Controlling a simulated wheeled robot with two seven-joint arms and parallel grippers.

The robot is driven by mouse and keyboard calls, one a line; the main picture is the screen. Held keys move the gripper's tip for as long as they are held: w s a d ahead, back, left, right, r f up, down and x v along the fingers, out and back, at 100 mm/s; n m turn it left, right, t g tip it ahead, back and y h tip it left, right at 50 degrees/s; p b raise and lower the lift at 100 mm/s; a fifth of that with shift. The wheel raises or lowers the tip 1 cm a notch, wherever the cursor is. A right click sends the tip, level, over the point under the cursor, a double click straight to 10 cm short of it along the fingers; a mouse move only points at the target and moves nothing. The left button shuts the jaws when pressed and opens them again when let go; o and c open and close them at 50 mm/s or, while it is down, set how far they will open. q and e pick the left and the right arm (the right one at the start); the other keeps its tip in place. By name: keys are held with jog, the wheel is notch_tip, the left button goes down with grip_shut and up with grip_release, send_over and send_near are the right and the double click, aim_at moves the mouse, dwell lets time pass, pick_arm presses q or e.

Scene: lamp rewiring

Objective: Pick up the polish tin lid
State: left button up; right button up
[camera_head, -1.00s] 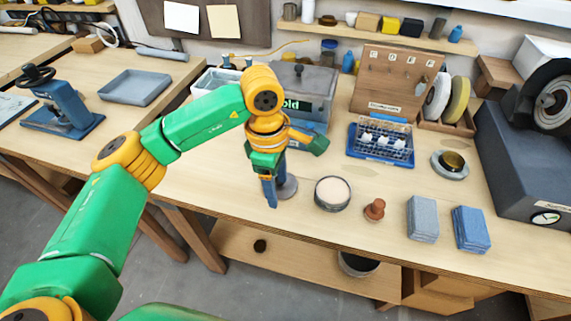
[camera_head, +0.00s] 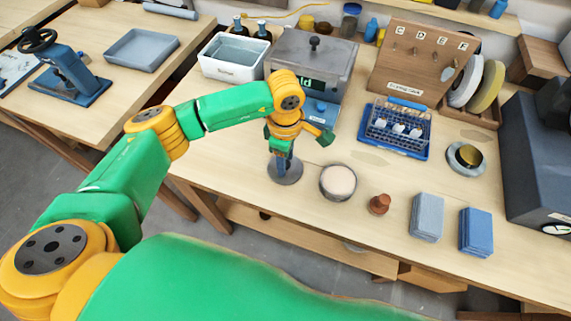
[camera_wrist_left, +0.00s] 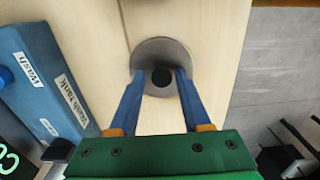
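The polish tin lid (camera_head: 287,174) is a grey round disc lying flat on the bench, left of the open tin of pale polish (camera_head: 338,181). In the left wrist view the lid (camera_wrist_left: 163,50) shows a dark round knob at its middle. My left gripper (camera_head: 281,168) points down over the lid. In the wrist view its two blue fingers (camera_wrist_left: 160,80) are apart, one on each side of the knob, with visible gaps. How high the fingertips are above the lid is hard to tell. My right gripper is not in view.
A brown knobbed stamp-like piece (camera_head: 379,204), a grey block (camera_head: 426,217) and a blue block (camera_head: 475,231) stand to the right. Behind are a grey wash tank (camera_head: 312,62) and a blue rack (camera_head: 397,130). The bench's front edge is close to the lid.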

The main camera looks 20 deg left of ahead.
pick_arm(q)
jog(key=shift+s+r, duration=0.15)
jog(key=shift+s, duration=0.05)
grip_shut()
jog(key=shift+w, duration=0.15)
